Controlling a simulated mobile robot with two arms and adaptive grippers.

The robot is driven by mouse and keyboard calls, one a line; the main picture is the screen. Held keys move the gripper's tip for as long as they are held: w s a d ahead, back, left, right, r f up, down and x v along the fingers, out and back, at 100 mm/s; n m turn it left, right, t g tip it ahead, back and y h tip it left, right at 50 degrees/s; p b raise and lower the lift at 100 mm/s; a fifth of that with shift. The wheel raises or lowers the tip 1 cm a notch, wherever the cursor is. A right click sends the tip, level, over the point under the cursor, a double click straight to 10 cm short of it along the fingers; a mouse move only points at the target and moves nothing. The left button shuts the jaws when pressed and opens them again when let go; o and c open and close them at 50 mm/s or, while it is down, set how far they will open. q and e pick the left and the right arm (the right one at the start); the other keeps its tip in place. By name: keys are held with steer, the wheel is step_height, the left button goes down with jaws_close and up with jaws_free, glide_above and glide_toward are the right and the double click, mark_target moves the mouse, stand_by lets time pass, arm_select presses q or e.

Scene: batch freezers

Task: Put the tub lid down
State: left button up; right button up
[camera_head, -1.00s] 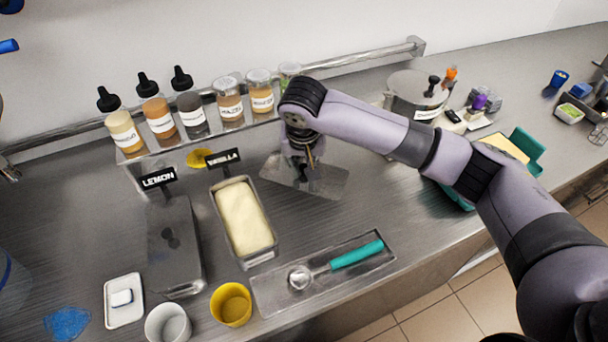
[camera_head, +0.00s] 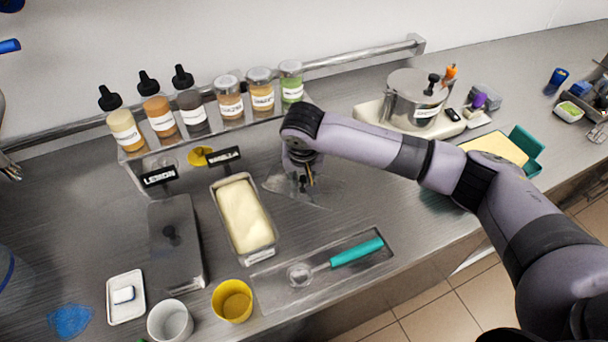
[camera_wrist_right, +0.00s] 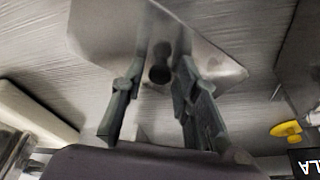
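The tub lid (camera_head: 326,191) is a grey metal plate with a dark knob, lying flat on the steel counter right of the open vanilla tub (camera_head: 270,246). In the right wrist view the lid (camera_wrist_right: 100,35) fills the upper middle, with its knob (camera_wrist_right: 160,72) between my fingers. My right gripper (camera_head: 304,180) is low over the lid. In the wrist view its fingers (camera_wrist_right: 161,85) are apart, with gaps on both sides of the knob.
A lidded lemon tub (camera_head: 176,262) stands left of the vanilla tub. A tray (camera_head: 268,290) with a teal-handled scoop (camera_head: 355,252) lies in front, beside a yellow cup (camera_head: 232,302). A bottle shelf (camera_head: 205,140) is behind; a steel pot (camera_head: 412,95) stands back right.

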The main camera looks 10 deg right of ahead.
mark_target(303, 196)
steer(key=shift+o, duration=0.8)
steer(key=shift+r, duration=0.4)
steer(key=b+v, duration=0.1)
steer(key=v, duration=1)
steer(key=shift+r, duration=0.3)
